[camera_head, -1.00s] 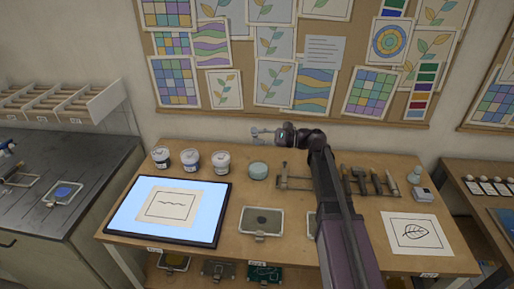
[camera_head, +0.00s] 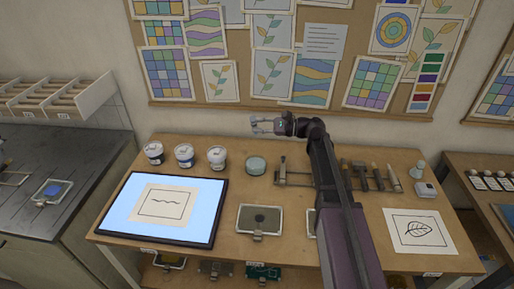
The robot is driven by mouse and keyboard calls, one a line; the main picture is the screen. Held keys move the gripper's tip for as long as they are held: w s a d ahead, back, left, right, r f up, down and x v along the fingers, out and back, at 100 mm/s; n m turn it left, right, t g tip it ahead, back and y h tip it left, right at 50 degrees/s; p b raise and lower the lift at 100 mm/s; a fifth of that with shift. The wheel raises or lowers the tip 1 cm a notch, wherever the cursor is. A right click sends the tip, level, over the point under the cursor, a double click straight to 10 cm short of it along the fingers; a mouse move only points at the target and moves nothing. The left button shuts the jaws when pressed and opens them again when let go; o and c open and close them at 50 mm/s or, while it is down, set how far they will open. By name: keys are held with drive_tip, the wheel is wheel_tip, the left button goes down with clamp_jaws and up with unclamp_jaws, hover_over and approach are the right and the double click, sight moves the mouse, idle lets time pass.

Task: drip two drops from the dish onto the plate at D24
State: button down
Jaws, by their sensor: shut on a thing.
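My gripper (camera_head: 262,124) is at the end of my arm, raised in front of the wall behind the table's back edge, pointing left. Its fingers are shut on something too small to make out. A round pale teal dish (camera_head: 256,165) stands on the table below it, apart from it. A grey plate in a light frame with a clip (camera_head: 259,219) lies at the table's front middle. Another framed plate (camera_head: 311,222) is mostly hidden by my arm. The labels are too small to read, so I cannot tell which plate is at D24.
Three lidded jars (camera_head: 185,155) stand left of the dish. A lit panel (camera_head: 198,230) with a drawing fills the table's left. Tools (camera_head: 377,178) stand in a rack at the back right. A leaf drawing (camera_head: 419,231) lies at the right.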

wheel_tip(320, 180, down, 9)
drive_tip(key=b, duration=0.8)
drive_tip(key=shift+b, duration=0.35)
drive_tip(key=shift+a+f, duration=0.1)
drive_tip(key=shift+f, duration=0.15)
drive_tip(key=shift+w+f+b, duration=0.4)
drive_tip(key=shift+f+b, duration=0.9)
drive_tip(key=shift+b, duration=0.1)
drive_tip(key=shift+w+f+b, duration=0.4)
drive_tip(key=shift+f+b, duration=0.95)
drive_tip(key=shift+w+f+b, duration=0.4)
drive_tip(key=shift+f+b, duration=0.9)
drive_tip(key=shift+b, duration=0.1)
drive_tip(key=shift+s+r, duration=0.1)
drive_tip(key=shift+r, duration=0.05)
drive_tip(key=shift+s+r+p, duration=0.65)
drive_tip(key=shift+r+p, duration=0.25)
drive_tip(key=shift+p, duration=0.05)
drive_tip(key=shift+s+r+p, duration=0.6)
drive_tip(key=shift+r+p, duration=0.25)
drive_tip(key=shift+p, duration=0.1)
